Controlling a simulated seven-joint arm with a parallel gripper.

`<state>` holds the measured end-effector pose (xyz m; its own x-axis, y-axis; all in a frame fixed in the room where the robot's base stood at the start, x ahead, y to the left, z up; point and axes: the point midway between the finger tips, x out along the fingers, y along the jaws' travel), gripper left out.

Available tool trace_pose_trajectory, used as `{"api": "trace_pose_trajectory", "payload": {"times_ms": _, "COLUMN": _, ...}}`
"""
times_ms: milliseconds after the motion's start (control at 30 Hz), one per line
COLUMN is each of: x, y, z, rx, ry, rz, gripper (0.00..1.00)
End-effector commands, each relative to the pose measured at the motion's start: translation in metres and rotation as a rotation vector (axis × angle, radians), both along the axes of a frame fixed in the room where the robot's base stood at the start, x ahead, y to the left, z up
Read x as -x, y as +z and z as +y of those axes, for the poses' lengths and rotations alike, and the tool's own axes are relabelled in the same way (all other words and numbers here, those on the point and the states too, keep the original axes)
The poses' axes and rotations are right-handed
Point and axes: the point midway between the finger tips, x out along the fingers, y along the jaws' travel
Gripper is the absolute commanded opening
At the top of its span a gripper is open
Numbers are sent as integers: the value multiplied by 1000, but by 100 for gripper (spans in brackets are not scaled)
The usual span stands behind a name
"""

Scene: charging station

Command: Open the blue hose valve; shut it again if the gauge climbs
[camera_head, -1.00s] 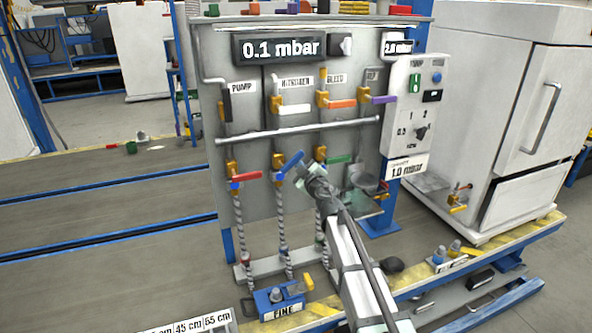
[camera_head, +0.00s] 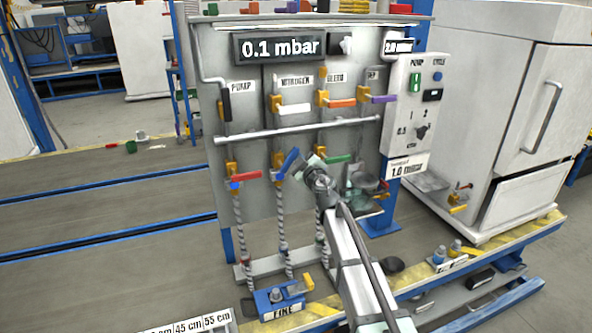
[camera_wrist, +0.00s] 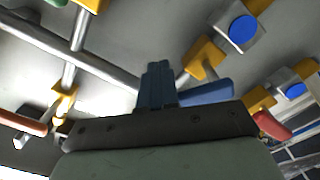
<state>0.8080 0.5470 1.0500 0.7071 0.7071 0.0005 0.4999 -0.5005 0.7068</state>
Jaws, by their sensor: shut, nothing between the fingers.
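The blue hose valve handle (camera_head: 289,162) is in the lower row of the panel, on a yellow valve body above a braided hose. It stands tilted steeply, its upper end to the right. My gripper (camera_head: 301,167) is just right of it. In the wrist view my fingers (camera_wrist: 157,86) are together and empty, with the blue handle (camera_wrist: 209,93) beside them on the right, partly hidden behind the gripper body. I cannot tell whether they touch. The gauge (camera_head: 279,48) reads 0.1 mbar.
A red handle (camera_head: 246,177) is to the left and a green handle (camera_head: 338,158) to the right in the same row. White (camera_head: 296,111), orange (camera_head: 342,103) and purple (camera_head: 383,99) handles are above. A grey horizontal pipe (camera_head: 300,129) runs between the rows.

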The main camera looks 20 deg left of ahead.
Motion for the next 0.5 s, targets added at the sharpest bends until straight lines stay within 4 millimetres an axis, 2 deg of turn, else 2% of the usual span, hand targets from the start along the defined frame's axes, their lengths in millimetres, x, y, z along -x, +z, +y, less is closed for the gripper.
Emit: {"api": "trace_pose_trajectory", "payload": {"times_ms": 500, "x": 3, "y": 4, "z": 2, "rx": 0, "ry": 1, "rz": 0, "gripper": 0}}
